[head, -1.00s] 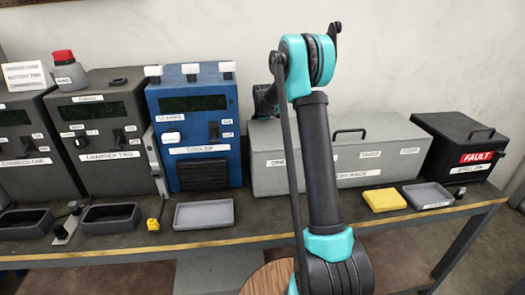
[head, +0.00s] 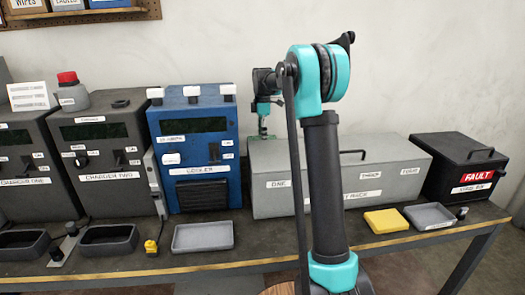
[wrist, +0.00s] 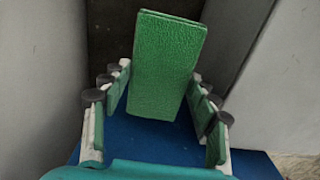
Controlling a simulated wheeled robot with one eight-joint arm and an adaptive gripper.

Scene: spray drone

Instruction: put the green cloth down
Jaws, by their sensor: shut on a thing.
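The green cloth (wrist: 168,62) shows in the wrist view as a folded, textured block between the fingers of my gripper (wrist: 157,85). My gripper is shut on it. In the head view my gripper (head: 264,128) hangs at the end of my arm, in front of the wall, near the gap between the blue cooler (head: 195,135) and the long grey lidded box (head: 270,170). I cannot make out the cloth in the head view. A blue surface (wrist: 145,135) lies below the cloth in the wrist view.
Charger two (head: 105,160) stands left of the cooler. A grey tray (head: 203,249) lies before the cooler. A yellow folded pad (head: 386,220) and another grey tray (head: 430,228) lie at the bench's right, before the black fault bin (head: 440,165). Some bench top between the trays looks clear.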

